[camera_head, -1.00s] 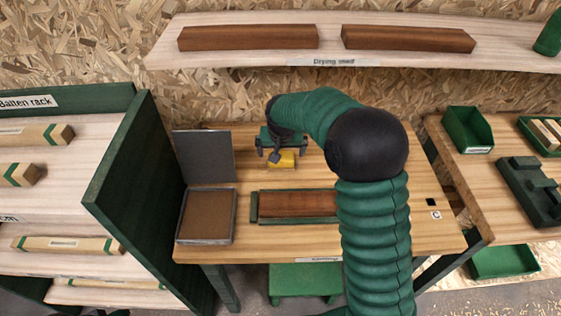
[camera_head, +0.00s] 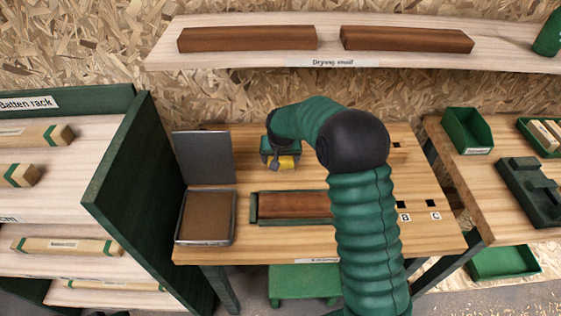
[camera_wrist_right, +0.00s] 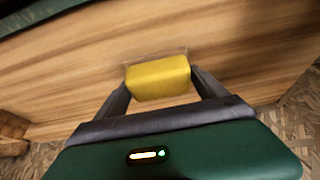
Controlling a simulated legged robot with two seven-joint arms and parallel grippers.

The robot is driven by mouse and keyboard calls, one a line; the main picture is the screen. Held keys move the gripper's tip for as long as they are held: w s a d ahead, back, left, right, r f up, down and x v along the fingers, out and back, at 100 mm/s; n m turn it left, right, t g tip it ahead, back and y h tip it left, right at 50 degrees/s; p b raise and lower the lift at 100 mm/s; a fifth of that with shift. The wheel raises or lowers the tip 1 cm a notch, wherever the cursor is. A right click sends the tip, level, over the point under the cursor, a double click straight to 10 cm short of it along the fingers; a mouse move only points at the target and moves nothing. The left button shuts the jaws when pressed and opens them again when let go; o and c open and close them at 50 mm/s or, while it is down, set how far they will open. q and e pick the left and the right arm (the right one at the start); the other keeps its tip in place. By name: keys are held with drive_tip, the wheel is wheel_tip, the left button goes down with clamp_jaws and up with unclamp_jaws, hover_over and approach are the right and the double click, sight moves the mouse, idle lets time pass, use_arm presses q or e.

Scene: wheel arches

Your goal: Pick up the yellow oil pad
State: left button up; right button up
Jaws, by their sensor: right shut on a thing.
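The yellow oil pad (camera_head: 284,162) is a small yellow block at the back of the wooden workbench, behind the brown board. My right gripper (camera_head: 281,160) is shut on it, with the wrist above and partly covering it. In the right wrist view the yellow pad (camera_wrist_right: 158,78) sits between the two dark fingers of the right gripper (camera_wrist_right: 160,84). Bench wood shows beyond the pad; the gap between pad and bench is hard to judge. My left gripper is not in view.
A brown board (camera_head: 295,206) lies in a green holder at the bench's middle. An open grey tin (camera_head: 233,218) with a brown inside stands at left. A green rack panel (camera_head: 125,185) bounds the left side. A shelf (camera_head: 400,61) with two boards hangs above.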

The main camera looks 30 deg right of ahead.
drive_tip(key=shift+c, duration=1.4)
drive_tip(key=shift+r, duration=0.3)
wheel_tip(320, 180, up, 3)
drive_tip(key=shift+r, duration=0.1)
drive_tip(key=s+a, duration=0.2)
drive_tip(key=s, duration=0.2)
drive_tip(key=s+a+b, duration=0.1)
drive_tip(key=s+a, duration=0.2)
drive_tip(key=s, duration=0.2)
drive_tip(key=s+a+r, duration=0.1)
drive_tip(key=s+a, duration=0.2)
drive_tip(key=s, duration=0.1)
drive_tip(key=shift+s+a, duration=0.2)
drive_tip(key=shift+s, duration=0.15)
drive_tip(key=o, duration=1)
drive_tip(key=c, duration=0.6)
drive_tip(key=shift+c, duration=0.2)
